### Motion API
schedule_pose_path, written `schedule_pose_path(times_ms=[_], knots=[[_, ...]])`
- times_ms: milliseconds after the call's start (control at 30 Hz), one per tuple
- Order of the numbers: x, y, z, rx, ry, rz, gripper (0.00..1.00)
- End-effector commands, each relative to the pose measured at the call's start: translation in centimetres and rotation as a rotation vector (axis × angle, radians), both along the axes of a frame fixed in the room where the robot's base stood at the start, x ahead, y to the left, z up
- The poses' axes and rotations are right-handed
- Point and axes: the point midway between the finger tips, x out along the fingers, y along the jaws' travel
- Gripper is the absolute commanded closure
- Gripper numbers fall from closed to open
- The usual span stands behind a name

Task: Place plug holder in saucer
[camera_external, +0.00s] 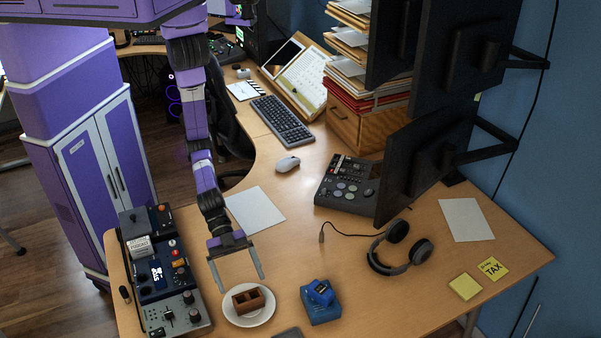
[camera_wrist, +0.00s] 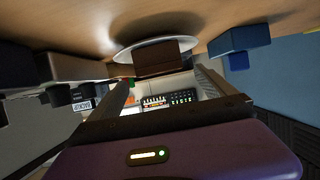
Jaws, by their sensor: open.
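A brown block with open hollows, which looks like the plug holder (camera_external: 249,300), rests in the white saucer (camera_external: 232,316) near the table's front edge. My gripper (camera_external: 239,282) is open and empty, its fingers spread and pointing down just behind and above the block. In the wrist view the plug holder (camera_wrist: 160,58) lies beyond the fingertips of my gripper (camera_wrist: 164,77), roughly between their lines and apart from them. The saucer (camera_wrist: 126,54) shows beneath it. The block hides the saucer's middle.
A blue box with a smaller blue item on top (camera_external: 320,300) stands right of the saucer. A control console (camera_external: 165,275) stands to the left. Headphones (camera_external: 400,250) lie at right. A paper sheet (camera_external: 255,209) lies behind my gripper. Table space between saucer and headphones is partly clear.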

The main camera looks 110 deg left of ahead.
Motion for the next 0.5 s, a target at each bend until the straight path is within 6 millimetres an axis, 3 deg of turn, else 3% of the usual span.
schedule_pose_path(times_ms=[233,500], knots=[[-2.9,2.8,1.5,0.001,0.002,0.000,0.06],[-3.8,3.8,2.2,0.000,0.001,0.001,0.06]])
